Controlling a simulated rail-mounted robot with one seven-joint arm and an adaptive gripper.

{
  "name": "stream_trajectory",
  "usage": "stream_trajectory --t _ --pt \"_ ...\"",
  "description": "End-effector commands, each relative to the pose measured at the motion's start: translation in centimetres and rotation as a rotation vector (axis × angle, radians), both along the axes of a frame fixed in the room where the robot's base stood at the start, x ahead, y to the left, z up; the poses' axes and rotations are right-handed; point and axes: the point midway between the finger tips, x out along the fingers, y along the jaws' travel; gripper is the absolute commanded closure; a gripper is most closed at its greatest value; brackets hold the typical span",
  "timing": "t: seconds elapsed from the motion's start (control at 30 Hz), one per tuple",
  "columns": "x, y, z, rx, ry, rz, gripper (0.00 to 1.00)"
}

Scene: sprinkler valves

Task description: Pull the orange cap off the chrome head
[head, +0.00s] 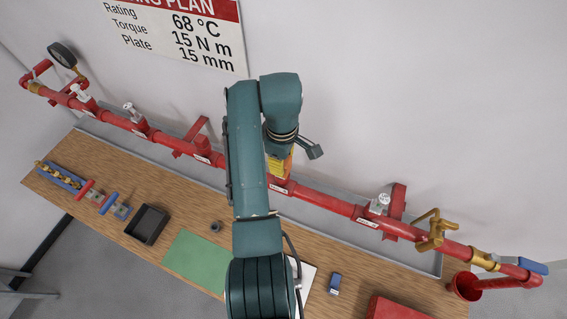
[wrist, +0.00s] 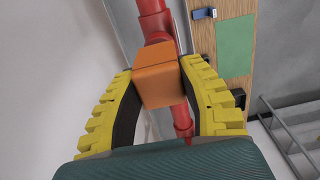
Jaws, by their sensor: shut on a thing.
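The orange cap (wrist: 160,76) is a blocky orange piece at the middle of the wrist view, in front of the red pipe (wrist: 158,25). My gripper (wrist: 157,72) has its two yellow ribbed fingers on either side of the cap and is shut on it. In the head view my gripper (head: 279,167) is at the middle of the red pipe, partly behind my arm. The chrome head at the cap is hidden, so I cannot tell whether the cap still sits on it.
Other chrome heads stand on the pipe at left (head: 131,110) and right (head: 383,201). A brass valve wheel (head: 436,230) is farther right. The wooden bench (head: 180,200) below holds a black tray (head: 147,224), a green mat (head: 200,260) and a blue block (head: 335,284).

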Motion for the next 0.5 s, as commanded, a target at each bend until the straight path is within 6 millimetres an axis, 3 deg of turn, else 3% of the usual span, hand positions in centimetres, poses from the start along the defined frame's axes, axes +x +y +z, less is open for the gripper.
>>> stream_trajectory --t 0.5 --pt "0.1 0.0 1.3 0.0 -0.002 0.0 1.0"
